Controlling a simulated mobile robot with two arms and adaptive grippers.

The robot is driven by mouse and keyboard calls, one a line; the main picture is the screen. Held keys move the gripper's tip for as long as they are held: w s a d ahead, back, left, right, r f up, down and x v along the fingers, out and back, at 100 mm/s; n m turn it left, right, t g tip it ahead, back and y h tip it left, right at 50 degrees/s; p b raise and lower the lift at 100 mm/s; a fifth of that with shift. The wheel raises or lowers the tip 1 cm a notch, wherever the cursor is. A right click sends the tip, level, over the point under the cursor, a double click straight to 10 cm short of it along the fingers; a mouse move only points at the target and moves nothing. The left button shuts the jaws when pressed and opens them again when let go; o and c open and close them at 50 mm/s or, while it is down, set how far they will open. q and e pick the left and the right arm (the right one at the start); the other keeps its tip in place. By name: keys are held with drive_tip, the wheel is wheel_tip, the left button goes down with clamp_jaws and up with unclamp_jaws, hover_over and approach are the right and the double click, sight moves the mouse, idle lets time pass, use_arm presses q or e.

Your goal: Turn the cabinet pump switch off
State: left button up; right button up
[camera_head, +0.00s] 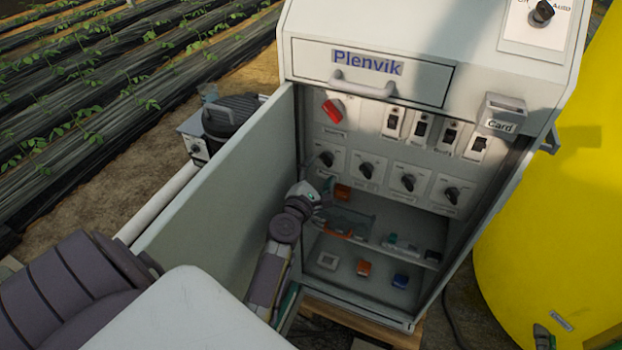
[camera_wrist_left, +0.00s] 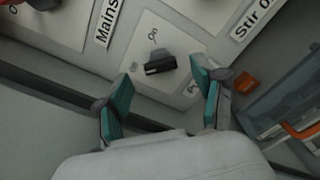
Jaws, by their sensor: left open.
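The open cabinet (camera_head: 470,60) has a lower row of black rotary knobs on white plates. My left gripper (camera_head: 318,192) is inside it, just below the leftmost knob (camera_head: 326,158). In the left wrist view, my open left gripper (camera_wrist_left: 165,92) has its two teal fingertips either side of a black knob (camera_wrist_left: 160,64), with empty space between them. That plate reads "On" at one corner; a fingertip partly hides another mark. The pump label is not readable, and I cannot tell the knob's setting.
The open cabinet door (camera_head: 215,190) stands left of my left arm. A red switch (camera_head: 332,110) and several black rockers sit above the knobs. A shelf (camera_head: 380,245) with small items lies below. An orange-handled clear box (camera_wrist_left: 290,110) is close right of the fingers. A yellow tank (camera_head: 550,220) stands right.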

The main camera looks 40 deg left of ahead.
use_arm(q)
drive_tip(key=v, duration=0.8)
drive_tip(key=shift+s, duration=0.2)
